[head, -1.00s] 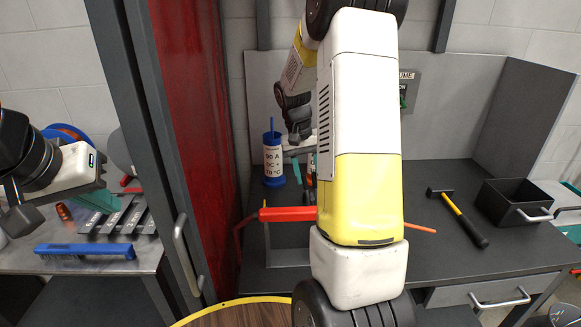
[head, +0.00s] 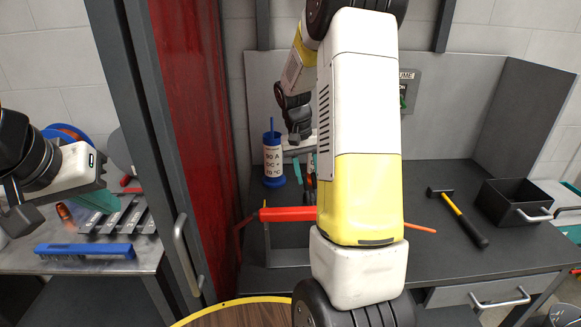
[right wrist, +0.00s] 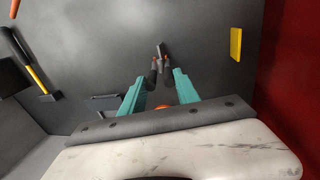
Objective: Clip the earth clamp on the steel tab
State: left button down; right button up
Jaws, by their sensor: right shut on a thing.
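My right gripper (right wrist: 159,82) is shut on the earth clamp (right wrist: 160,70), a plier-like tool with dark and reddish grips and a metal tip. The clamp lies between the teal fingers, its tip pointing away from the wrist. In the head view the right gripper (head: 304,168) is small, above the bench and partly hidden by my white and yellow arm. I cannot pick out the steel tab in either view; it may be hidden behind my arm. My left gripper (head: 100,200) is over the left bench; I cannot tell whether its teal fingers are apart.
A blue labelled canister (head: 273,160) stands beside the right gripper. A red bar (head: 287,214) crosses in front of it. A hammer (head: 458,216) and a black bin (head: 512,204) lie to the right.

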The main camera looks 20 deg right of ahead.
jog(key=shift+o, duration=0.8)
jog(key=o, duration=1)
jog(key=shift+c, duration=0.2)
jog(key=r, duration=0.4)
jog(key=a+r, duration=0.1)
jog(key=r, duration=0.1)
jog(key=shift+w+a+r, duration=0.1)
jog(key=shift+w+r, duration=0.1)
jog(key=shift+r, duration=0.2)
jog(key=shift+s+a+r, duration=0.15)
jog(key=shift+a+r, duration=0.05)
jog(key=shift+r, duration=0.45)
jog(key=s+a+r+n+t+y, duration=0.2)
jog(key=s+a, duration=0.4)
jog(key=s, duration=0.4)
jog(key=s+a+r+n+t+y, duration=0.1)
jog(key=s+a+r+t+y, duration=0.1)
jog(key=s+a+r+t, duration=0.2)
jog(key=s+a+r, duration=0.3)
jog(key=s, duration=0.4)
jog(key=shift+s+a+n+t, duration=0.25)
jog(key=shift+a+n+t, duration=0.05)
jog(key=shift+n+t, duration=0.1)
